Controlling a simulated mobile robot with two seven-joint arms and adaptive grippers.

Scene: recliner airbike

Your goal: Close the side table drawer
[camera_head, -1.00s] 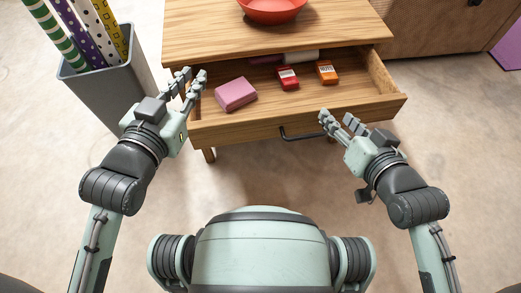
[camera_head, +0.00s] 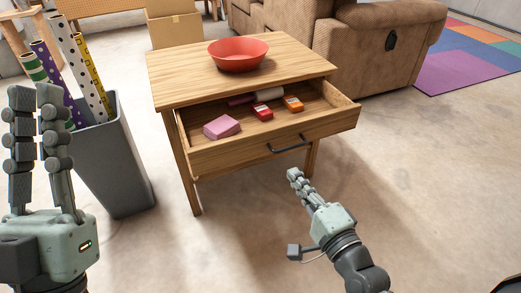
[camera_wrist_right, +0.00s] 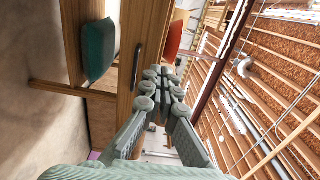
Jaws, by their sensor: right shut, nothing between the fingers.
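The wooden side table (camera_head: 290,58) stands ahead with its drawer (camera_head: 275,143) pulled out.
A red bowl (camera_head: 239,56) sits on the tabletop. A grey bin (camera_head: 115,170) with patterned rolls stands left of the table. A brown recliner (camera_head: 355,50) and a cardboard box (camera_head: 174,30) are behind. The floor at right is clear.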

